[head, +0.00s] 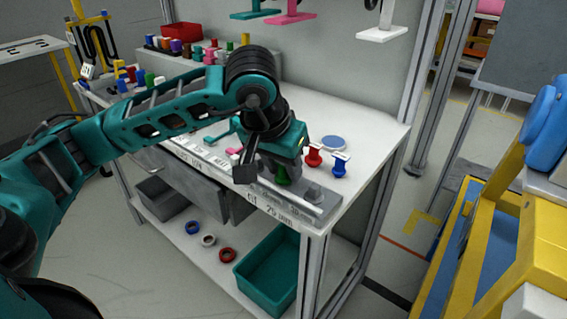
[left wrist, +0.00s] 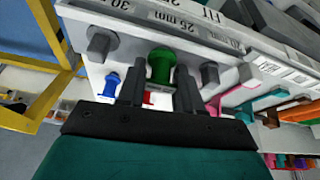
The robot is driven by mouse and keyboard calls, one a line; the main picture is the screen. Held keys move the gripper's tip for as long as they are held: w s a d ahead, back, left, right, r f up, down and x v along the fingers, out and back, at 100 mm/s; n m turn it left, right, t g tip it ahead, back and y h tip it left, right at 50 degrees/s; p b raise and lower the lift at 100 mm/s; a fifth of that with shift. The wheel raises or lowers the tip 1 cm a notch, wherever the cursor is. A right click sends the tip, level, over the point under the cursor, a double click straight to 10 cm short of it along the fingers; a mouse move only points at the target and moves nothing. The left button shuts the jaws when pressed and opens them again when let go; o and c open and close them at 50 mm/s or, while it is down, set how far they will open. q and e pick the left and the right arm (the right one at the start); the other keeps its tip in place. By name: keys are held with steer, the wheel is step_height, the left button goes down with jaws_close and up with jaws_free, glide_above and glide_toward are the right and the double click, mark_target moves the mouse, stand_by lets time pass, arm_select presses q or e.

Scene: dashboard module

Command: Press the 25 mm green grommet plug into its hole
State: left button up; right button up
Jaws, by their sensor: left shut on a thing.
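The green plug (head: 283,177) is upright at the front fixture strip (head: 325,208), by the "25 mm" label. In the left wrist view the green plug (left wrist: 160,64) is between the two dark fingers of my left gripper (left wrist: 159,85), which is shut on it. In the head view my left gripper (head: 281,160) points down over the strip and partly covers the plug's top. The 25 mm hole is hidden, and I cannot tell how deep the plug sits. My right gripper is not in view.
A red plug (head: 313,156) and a blue plug (head: 339,165) stand just right of the gripper. Grey posts (left wrist: 102,42) flank the green plug. A teal bin (head: 270,270) and several rings are on the lower shelf.

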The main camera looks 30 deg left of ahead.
arm_select(q)
steer(key=shift+f+b, duration=0.3)
steer(key=shift+f, duration=0.1)
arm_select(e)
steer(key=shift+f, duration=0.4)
arm_select(q)
steer(key=o, duration=1)
steer(key=shift+r, duration=0.1)
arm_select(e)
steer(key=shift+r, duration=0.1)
arm_select(q)
steer(key=shift+o, duration=0.2)
arm_select(e)
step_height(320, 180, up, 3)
steer(key=p, duration=0.3)
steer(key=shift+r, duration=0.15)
arm_select(q)
steer(key=v, duration=1.3)
